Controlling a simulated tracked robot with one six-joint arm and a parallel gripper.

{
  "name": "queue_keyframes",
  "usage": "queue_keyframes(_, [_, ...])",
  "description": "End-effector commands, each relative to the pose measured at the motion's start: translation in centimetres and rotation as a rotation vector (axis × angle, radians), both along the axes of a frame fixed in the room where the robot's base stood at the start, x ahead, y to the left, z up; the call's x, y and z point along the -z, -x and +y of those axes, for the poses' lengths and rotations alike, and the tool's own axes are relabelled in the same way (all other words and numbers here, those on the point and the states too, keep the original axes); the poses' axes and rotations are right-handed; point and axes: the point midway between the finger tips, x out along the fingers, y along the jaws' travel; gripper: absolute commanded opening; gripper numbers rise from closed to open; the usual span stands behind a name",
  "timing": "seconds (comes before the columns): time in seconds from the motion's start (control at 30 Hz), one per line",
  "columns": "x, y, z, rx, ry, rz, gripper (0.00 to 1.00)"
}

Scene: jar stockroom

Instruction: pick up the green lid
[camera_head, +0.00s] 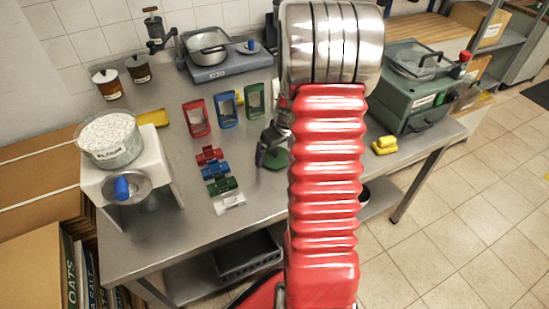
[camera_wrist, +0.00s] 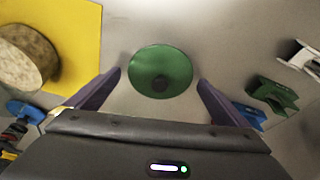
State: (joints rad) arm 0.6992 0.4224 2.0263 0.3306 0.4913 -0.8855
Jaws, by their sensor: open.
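The green lid (camera_wrist: 172,60) is a flat round disc with a dark knob near its middle. It lies on the grey metal table in the upper middle of the wrist view. My gripper (camera_wrist: 159,80) is open, with one purple finger to the left of the lid and one to the right, and nothing between them is visibly gripped. In the head view the lid (camera_head: 279,160) shows partly, beside my gripper (camera_head: 262,157), with my red arm hiding the area to its right.
Red, blue, green and white clip-like pieces (camera_head: 222,186) lie left of the lid. Behind them stand red, blue and green frames (camera_head: 197,118). A scale with a glass bowl (camera_head: 112,150) stands at the left, a green machine (camera_head: 410,105) at the right.

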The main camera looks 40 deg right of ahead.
Motion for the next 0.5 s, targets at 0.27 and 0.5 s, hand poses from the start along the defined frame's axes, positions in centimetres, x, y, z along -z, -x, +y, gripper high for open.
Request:
queue_keyframes(0.27, [-0.02, 0.01, 0.00, 0.000, 0.000, 0.000, 1.00])
queue_keyframes(0.5, [-0.03, 0.02, 0.00, 0.000, 0.000, 0.000, 0.95])
